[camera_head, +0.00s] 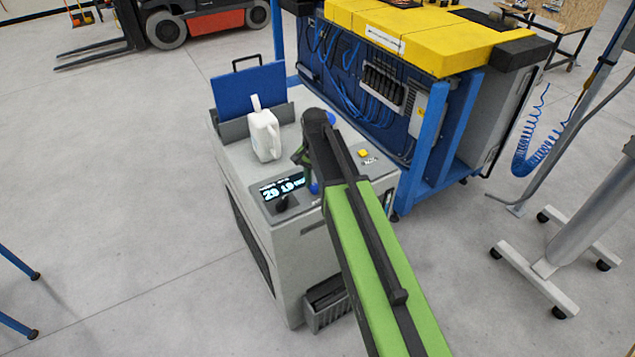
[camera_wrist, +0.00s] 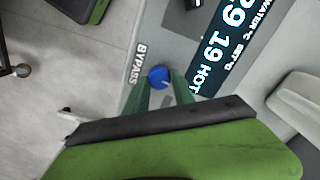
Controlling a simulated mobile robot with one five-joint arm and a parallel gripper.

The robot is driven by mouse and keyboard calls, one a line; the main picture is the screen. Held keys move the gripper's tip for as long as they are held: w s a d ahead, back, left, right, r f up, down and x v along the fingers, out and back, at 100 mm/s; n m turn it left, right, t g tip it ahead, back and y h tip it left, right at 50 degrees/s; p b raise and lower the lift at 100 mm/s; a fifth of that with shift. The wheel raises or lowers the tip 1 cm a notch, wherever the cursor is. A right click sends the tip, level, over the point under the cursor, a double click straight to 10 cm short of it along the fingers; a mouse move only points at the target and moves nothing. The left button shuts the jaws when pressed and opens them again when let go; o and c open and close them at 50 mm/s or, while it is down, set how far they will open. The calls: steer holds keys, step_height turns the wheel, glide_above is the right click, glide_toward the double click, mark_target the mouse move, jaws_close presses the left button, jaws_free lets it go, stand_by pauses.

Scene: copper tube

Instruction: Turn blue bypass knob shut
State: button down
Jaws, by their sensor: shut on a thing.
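The blue bypass knob (camera_wrist: 158,76) is on the grey top of the machine, between the printed word BYPASS and the lit display (camera_wrist: 218,45) in the wrist view. A small pale mark shows on the knob. My gripper (camera_wrist: 160,82) has its two green fingers on either side of the knob and is shut on it. In the head view the knob (camera_head: 315,188) shows as a small blue spot beside my gripper (camera_head: 309,180), right of the display (camera_head: 282,187). My arm hides part of the machine top there.
A white jug (camera_head: 263,136) stands on the machine top (camera_head: 235,157), close behind the display. A yellow button (camera_head: 363,153) is to the right of my arm. A blue-framed bench (camera_head: 425,140) stands close behind on the right. The floor at left is mostly clear.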

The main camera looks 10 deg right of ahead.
mark_target(315, 185)
steer(key=shift+w, duration=0.15)
steer(key=c, duration=1.1)
jaws_free()
steer(key=shift+o, duration=0.2)
steer(key=shift+r, duration=0.1)
step_height(315, 185, up, 17)
steer(key=p, duration=1.7)
steer(key=shift+r, duration=0.15)
